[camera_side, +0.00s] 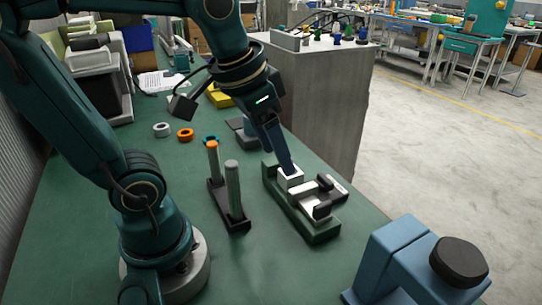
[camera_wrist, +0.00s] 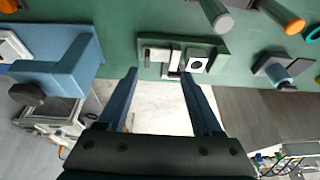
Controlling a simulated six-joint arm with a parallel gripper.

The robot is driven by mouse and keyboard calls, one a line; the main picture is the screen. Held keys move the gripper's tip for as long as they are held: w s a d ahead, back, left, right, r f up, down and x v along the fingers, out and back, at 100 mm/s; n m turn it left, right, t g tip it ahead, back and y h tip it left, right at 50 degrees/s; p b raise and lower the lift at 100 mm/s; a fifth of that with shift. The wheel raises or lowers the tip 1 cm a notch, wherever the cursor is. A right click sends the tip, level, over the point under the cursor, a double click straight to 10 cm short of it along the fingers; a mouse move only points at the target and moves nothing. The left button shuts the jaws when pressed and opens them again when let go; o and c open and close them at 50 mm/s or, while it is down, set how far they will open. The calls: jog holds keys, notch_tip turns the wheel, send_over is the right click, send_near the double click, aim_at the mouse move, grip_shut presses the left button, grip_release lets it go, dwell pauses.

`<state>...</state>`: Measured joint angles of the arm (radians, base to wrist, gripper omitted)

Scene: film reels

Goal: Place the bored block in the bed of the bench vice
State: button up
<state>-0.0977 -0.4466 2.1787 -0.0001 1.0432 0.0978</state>
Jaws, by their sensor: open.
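The bored block (camera_side: 291,180) is white with a dark round hole in its top. It appears to sit in the far end of the bed of the green bench vice (camera_side: 315,232), beside its pale and dark jaw parts. In the wrist view the block (camera_wrist: 197,65) is at the right end of the vice (camera_wrist: 222,46), with the hole facing up. My gripper (camera_side: 287,167) is just above the block in the side view; whether it touches is unclear. In the wrist view my gripper (camera_wrist: 160,75) has its fingers wide apart, with nothing held between them.
A dark stand with two upright posts (camera_side: 233,190) is left of the vice. Rings, including an orange one (camera_side: 186,134), lie farther back on the green bench. A large blue clamp with a black knob (camera_side: 400,262) stands at the front right.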

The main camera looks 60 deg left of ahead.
jog(key=shift+t, duration=0.7)
jog(key=s, duration=0.1)
jog(key=s+d+f, duration=0.2)
jog(key=s, duration=0.1)
jog(key=shift+f, duration=0.25)
